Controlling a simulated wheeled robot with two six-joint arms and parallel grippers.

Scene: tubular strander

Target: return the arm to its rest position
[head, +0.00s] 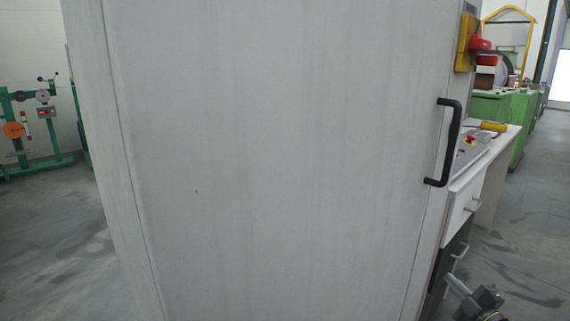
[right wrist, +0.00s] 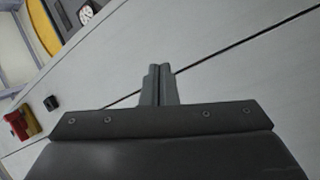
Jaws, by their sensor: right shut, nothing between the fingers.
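My right gripper (head: 460,284) shows at the bottom right of the head view, low in front of the desk drawers. In the right wrist view its two fingers (right wrist: 158,84) are together, with nothing held between them. Behind them is a pale grey panel surface with a dark seam. The large grey cabinet door (head: 270,160) fills the middle of the head view, with a black handle (head: 448,142) on its right side. The left gripper does not show in either view.
A red and yellow switch (head: 468,44) is fixed at the cabinet's upper right. A white desk (head: 502,140) with drawers stands right of the cabinet. Green machinery (head: 490,105) is behind it. A green stand (head: 40,125) is at far left. Grey floor (head: 535,215) is open at right.

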